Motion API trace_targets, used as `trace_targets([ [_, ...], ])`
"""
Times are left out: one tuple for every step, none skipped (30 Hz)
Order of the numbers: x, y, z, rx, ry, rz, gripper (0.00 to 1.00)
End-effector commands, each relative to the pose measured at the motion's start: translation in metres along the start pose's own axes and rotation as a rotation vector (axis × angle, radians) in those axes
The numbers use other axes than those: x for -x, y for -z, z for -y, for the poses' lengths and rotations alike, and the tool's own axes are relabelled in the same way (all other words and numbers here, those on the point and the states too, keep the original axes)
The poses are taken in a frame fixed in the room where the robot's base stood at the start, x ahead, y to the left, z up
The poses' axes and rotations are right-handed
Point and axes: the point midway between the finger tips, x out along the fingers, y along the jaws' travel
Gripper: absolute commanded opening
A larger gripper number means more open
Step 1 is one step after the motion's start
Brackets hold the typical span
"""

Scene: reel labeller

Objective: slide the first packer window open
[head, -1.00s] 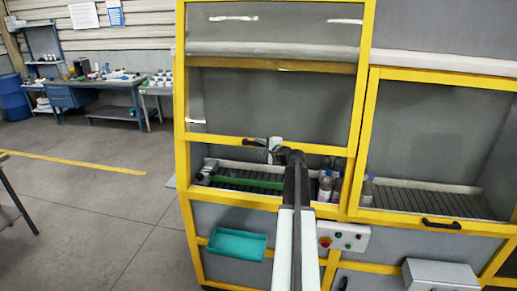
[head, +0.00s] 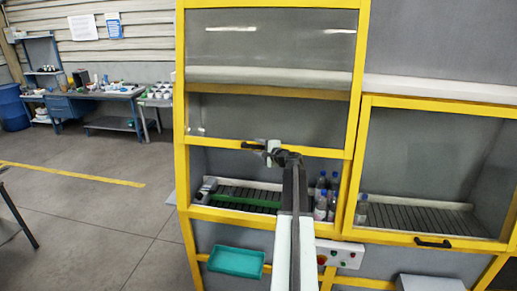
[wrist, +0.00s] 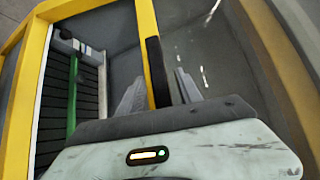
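The first packer window (head: 265,115) is a clear pane in a yellow frame. Its yellow bottom bar (head: 215,143) is raised well above the sill, leaving an opening beneath. A black handle (head: 252,145) sits on that bar. My gripper (head: 272,152) is at the handle. In the wrist view, the grey fingers (wrist: 158,92) stand apart, one on each side of the black handle (wrist: 156,70) and yellow bar (wrist: 148,35). I cannot tell whether either finger touches them.
Inside the opening are a slatted conveyor with a green strip (head: 245,201) and several bottles (head: 322,200). A second window (head: 430,170) on the right is down. A teal tray (head: 236,262) and button box (head: 340,255) sit below. Floor at left is open.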

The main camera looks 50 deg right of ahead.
Motion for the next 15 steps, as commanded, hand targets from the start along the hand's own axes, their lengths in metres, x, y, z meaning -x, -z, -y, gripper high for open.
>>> trace_targets([
  [0.000,0.000,0.000,0.000,0.000,0.000,0.42],
  [0.000,0.000,0.000,0.001,0.000,0.001,0.42],
  [0.000,0.000,0.000,0.001,-0.001,0.001,0.42],
  [0.000,-0.001,0.000,0.001,-0.001,0.001,0.42],
  [0.000,-0.001,0.000,0.001,-0.001,0.001,0.42],
  [0.000,-0.001,-0.001,0.001,-0.001,0.001,0.42],
  [0.000,-0.001,-0.002,0.001,-0.001,0.001,0.42],
  [0.000,-0.001,-0.003,0.001,-0.001,0.001,0.42],
  [0.000,-0.001,-0.005,0.001,-0.001,0.001,0.42],
  [0.000,-0.001,-0.008,0.001,-0.001,0.001,0.42],
  [-0.001,-0.001,-0.011,0.001,-0.001,0.002,0.42],
  [-0.001,0.000,-0.016,0.001,-0.001,0.002,0.42],
  [-0.001,0.000,-0.020,0.001,-0.002,0.002,0.42],
  [-0.001,0.000,-0.025,0.001,-0.002,0.002,0.42],
  [-0.001,0.000,-0.033,0.001,-0.002,0.002,0.42],
])
